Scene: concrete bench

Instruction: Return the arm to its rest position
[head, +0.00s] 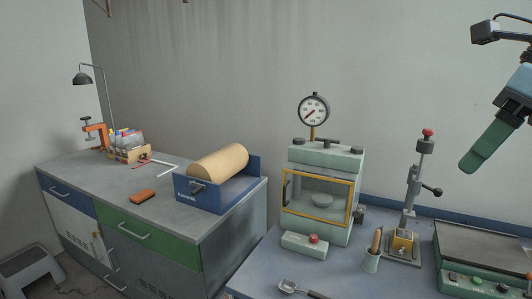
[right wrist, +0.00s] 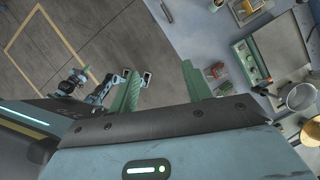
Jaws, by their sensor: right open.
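My right gripper (head: 482,153) is raised at the upper right of the head view, in the air above the bench and apart from everything on it. One green finger shows there, pointing down and left; the other is hidden. In the right wrist view, the two green fingers of my right gripper (right wrist: 163,86) stand well apart with nothing between them. My left gripper does not show in the head view.
Below is the bench (head: 255,277) with a glass-fronted chamber with a gauge (head: 320,188), a lever press (head: 411,190), a small cup (head: 372,260) and a green-framed plate device (head: 480,255). A left cabinet (head: 95,185) holds a blue tray with a tan roll (head: 218,162).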

